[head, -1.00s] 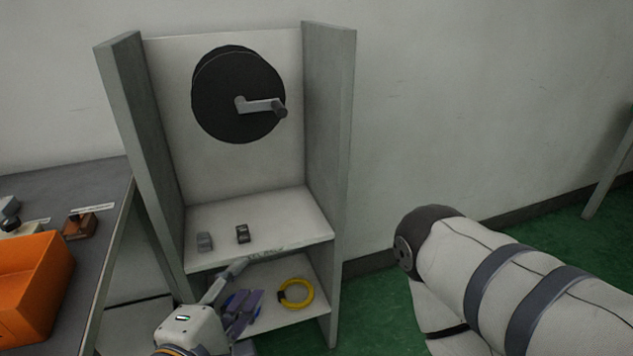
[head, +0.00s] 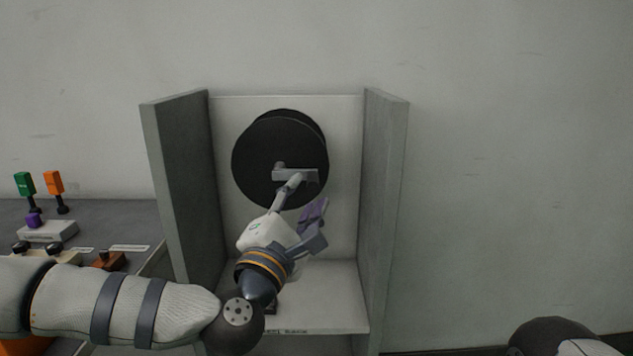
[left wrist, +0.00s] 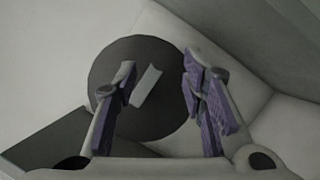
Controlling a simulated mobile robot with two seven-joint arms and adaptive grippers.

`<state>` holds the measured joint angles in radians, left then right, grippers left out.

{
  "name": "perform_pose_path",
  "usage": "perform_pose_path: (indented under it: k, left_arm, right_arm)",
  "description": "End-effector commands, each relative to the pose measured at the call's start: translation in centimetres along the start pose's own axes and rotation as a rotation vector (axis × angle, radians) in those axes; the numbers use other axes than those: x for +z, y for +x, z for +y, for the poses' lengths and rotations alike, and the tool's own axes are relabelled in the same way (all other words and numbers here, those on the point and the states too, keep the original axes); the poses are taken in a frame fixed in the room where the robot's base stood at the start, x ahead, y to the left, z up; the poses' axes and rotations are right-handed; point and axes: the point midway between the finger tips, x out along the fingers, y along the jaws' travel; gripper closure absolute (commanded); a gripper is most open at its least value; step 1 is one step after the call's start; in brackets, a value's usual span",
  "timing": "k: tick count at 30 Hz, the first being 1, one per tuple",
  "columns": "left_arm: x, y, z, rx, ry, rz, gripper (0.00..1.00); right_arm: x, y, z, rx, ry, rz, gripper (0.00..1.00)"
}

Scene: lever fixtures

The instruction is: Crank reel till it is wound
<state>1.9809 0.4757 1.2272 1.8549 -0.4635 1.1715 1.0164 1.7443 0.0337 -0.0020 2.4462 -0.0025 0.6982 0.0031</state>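The reel (head: 262,150) is a black disc on the back panel of a grey open-fronted cabinet. Its grey crank arm (head: 296,174) points right from the hub. My left gripper (head: 309,192) is raised in front of the lower right of the reel, with one finger overlapping the crank in the picture. In the left wrist view, my left gripper (left wrist: 160,82) is open, its purple-padded fingers wide apart. The crank arm (left wrist: 148,84) shows between them, closer to the left finger. The handle knob cannot be made out, and contact cannot be told. My right gripper is out of view.
Cabinet side walls (head: 184,165) (head: 385,190) stand left and right of the reel, and a shelf (head: 335,300) lies below it. A dark table (head: 95,215) at the left bears small lever fixtures. The wall right of the cabinet is bare.

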Motion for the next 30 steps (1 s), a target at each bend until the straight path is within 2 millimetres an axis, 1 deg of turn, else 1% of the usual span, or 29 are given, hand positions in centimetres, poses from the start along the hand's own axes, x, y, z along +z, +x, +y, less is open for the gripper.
perform_pose_path:
  k: [1,3,6,10,17,20,21,22,23,30]
  left_arm:
    - [0.0,1.2,0.0,0.002,0.002,0.001,0.62]
    - [0.0,2.6,-0.1,0.0,0.002,0.001,0.62]
    - [0.0,4.2,-0.1,-0.001,0.001,0.001,0.62]
    - [-0.1,5.1,-0.1,-0.002,0.001,0.001,0.62]
    - [-0.1,5.2,-0.1,-0.003,0.001,0.001,0.62]
    - [-0.1,5.2,-0.1,-0.003,0.001,0.001,0.82]
    - [-0.1,5.2,-0.1,-0.003,0.001,0.001,0.91]
    - [-0.1,5.2,-0.1,-0.003,0.001,0.001,0.98]
    - [-0.1,5.2,-0.1,-0.003,0.001,0.001,1.0]
    - [-0.1,5.2,-0.1,-0.004,0.005,0.001,1.0]
  right_arm:
    - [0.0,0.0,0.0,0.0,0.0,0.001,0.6]
    - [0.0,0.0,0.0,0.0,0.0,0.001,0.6]
    - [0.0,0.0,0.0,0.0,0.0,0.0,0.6]
    - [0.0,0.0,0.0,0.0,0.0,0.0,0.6]
    - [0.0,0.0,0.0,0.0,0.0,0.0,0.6]
    - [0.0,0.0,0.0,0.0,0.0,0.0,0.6]
    - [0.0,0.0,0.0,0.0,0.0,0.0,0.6]
    - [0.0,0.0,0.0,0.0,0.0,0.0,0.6]
    - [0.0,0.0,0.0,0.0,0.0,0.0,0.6]
    - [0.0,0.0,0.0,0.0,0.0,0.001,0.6]
